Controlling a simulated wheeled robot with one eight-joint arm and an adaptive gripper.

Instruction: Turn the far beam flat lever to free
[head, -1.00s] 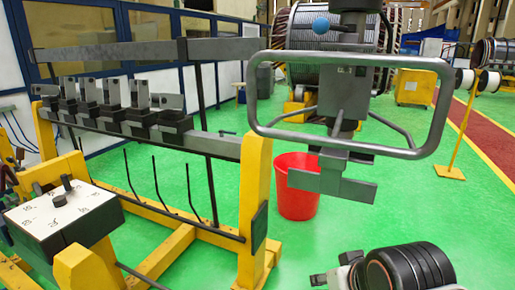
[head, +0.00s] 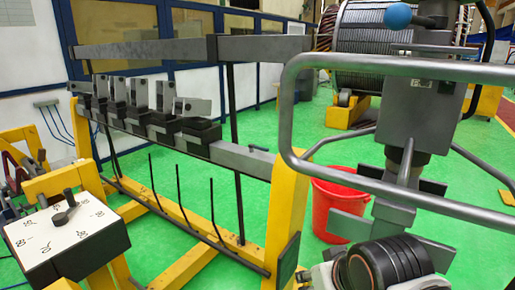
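A grey beam (head: 247,158) on a yellow stand carries a row of black blocks with grey plates. Several plates stand upright, such as the one at the row's middle (head: 141,94). The nearest plate (head: 193,106) on the row lies more sideways than these. I cannot tell which of these parts is the far beam flat lever, or its setting. A black, orange-ringed part of my arm (head: 388,265) shows at the bottom right. No gripper fingers can be made out, and nothing of my arm touches the beam.
A white-topped dial box (head: 62,227) with a black knob stands at the lower left. A bent grey tube frame (head: 420,68) hangs at the right, close to my arm. A red bucket (head: 333,205) stands behind it. Green floor is free beyond the stand.

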